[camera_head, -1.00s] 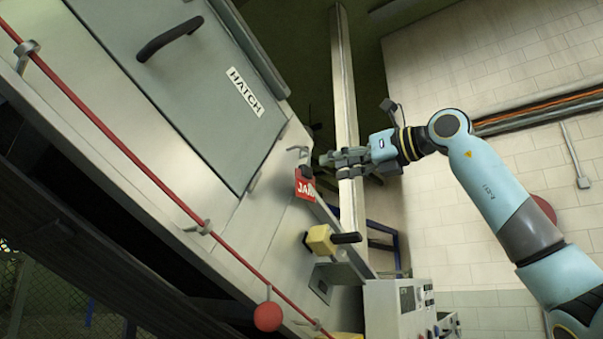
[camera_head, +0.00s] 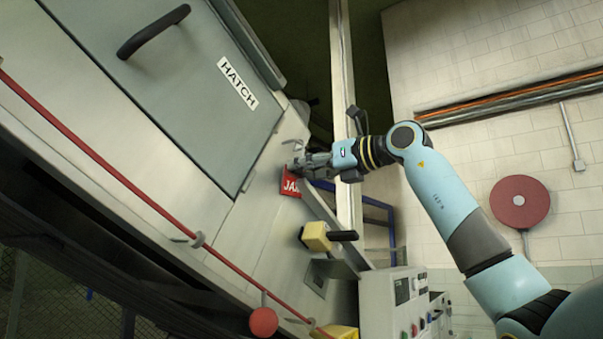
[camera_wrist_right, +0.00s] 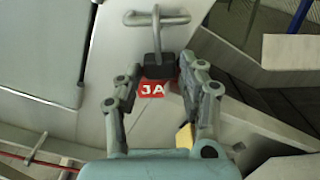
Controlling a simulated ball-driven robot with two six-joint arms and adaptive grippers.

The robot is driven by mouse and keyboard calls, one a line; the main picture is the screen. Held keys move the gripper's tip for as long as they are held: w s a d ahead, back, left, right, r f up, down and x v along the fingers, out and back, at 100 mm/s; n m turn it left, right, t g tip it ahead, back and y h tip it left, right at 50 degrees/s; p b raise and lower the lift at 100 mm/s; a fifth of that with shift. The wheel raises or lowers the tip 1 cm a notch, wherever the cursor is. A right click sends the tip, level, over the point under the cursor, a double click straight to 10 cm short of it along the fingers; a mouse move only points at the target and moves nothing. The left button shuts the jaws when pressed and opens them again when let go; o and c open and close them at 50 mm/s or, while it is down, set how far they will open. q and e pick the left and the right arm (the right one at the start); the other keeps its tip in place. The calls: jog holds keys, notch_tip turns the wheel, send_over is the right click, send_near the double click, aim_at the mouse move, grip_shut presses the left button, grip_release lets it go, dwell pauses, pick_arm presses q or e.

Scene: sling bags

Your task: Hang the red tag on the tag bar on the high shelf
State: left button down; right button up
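The red tag (camera_head: 290,184) with white letters hangs flat against the pale panel, right of the hatch. In the right wrist view, the red tag (camera_wrist_right: 152,90) shows below a black block (camera_wrist_right: 157,66), under a metal T-shaped hook (camera_wrist_right: 156,19). My right gripper (camera_head: 298,165) is at the tag's top. In the wrist view, my right gripper (camera_wrist_right: 163,76) has its fingers spread on either side of the black block, with narrow gaps showing. Part of the tag's lettering is cut off from view. No high shelf or tag bar can be made out for certain. My left gripper is out of view.
The hatch door (camera_head: 170,80) with a black handle is to the left. A yellow block with a black handle (camera_head: 318,237) sticks out below the tag. A red cable (camera_head: 100,160) runs along the panel. A control box (camera_head: 390,300) stands lower right.

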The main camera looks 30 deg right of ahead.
grip_shut()
jog(key=shift+r, duration=0.1)
jog(key=s+d+r+b, duration=0.2)
jog(key=s+d+b, duration=0.1)
jog(key=s, duration=0.4)
jog(key=shift+s+r, duration=0.25)
jog(key=shift+r, duration=0.1)
dwell(1.4)
